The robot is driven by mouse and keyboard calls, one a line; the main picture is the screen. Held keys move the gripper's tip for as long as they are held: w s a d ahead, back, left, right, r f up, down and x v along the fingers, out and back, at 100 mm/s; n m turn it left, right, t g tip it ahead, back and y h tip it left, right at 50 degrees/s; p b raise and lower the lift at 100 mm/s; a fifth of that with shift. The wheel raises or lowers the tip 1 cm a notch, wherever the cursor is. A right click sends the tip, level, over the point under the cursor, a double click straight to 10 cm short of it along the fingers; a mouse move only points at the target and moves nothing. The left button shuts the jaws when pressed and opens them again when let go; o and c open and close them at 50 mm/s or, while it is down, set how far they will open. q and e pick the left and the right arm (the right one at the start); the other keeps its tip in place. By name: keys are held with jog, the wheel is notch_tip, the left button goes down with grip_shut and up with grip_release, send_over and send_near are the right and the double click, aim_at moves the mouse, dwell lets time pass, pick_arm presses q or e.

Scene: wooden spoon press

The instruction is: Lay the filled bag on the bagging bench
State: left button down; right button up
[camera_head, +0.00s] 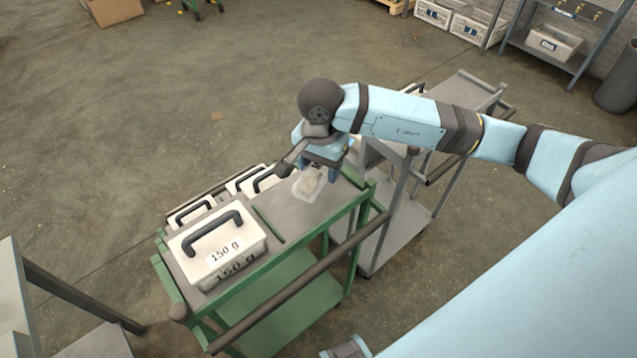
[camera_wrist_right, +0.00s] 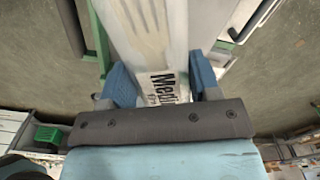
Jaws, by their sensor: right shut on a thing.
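My right gripper (camera_head: 322,172) points down over the far right end of a green-framed cart's grey top. It is shut on a pale, partly see-through bag (camera_head: 307,184), which hangs at or just above that top; whether it touches is unclear. In the right wrist view, the bag (camera_wrist_right: 158,45) runs between the blue fingers of the gripper (camera_wrist_right: 162,85), with a white label reading "Medi…"; the rest of the label is hidden. My left gripper does not show. I cannot tell for sure which surface is the bagging bench.
A grey cart (camera_head: 470,88) stands close at right. A grey table (camera_head: 12,300) edges in at lower left. Open floor lies beyond.

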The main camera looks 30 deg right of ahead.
jog(key=shift+f, duration=3.1)
jog(key=shift+f, duration=0.1)
jog(key=shift+f, duration=0.15)
jog(key=o, duration=0.9)
jog(key=shift+r, duration=0.25)
